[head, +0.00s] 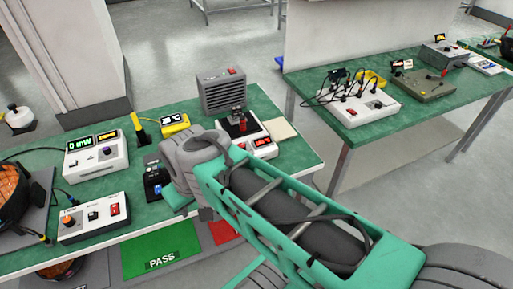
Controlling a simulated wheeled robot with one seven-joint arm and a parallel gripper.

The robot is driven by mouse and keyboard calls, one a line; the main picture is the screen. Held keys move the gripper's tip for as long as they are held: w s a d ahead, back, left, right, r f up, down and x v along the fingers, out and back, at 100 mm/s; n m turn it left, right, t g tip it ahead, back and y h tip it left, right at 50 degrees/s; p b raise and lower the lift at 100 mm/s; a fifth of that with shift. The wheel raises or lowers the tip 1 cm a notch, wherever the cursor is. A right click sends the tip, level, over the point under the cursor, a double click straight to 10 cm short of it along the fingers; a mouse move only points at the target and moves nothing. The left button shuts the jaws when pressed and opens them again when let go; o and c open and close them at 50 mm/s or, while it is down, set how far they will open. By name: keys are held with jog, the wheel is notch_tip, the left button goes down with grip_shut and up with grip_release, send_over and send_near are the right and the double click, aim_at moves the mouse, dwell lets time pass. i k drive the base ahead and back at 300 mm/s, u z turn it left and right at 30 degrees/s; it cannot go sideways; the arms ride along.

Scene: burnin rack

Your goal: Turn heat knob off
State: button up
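A white control box (93,218) stands near the front left of the green table. It has an orange knob (68,220) at its left, a dark knob (93,215) in the middle and a lit red switch (114,210) at its right. Its lettering is too small to read, so I cannot tell for sure which knob is the heat knob or how it is set. My arm reaches in from the lower right. Its grey end, with my gripper (178,198) mostly hidden, is right of the control box and apart from it. The fingers are not clear.
Behind the control box is a white meter (96,157) reading 0 mW. A small dark device (155,179) stands between the box and my arm. A grey heater-like unit (221,92) stands at the back. A green PASS mat (160,249) lies below the table's front edge.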

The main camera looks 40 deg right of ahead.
aim_at(242, 145)
jog(key=z, duration=0.05)
jog(key=i, duration=0.4)
jog(key=u, duration=1)
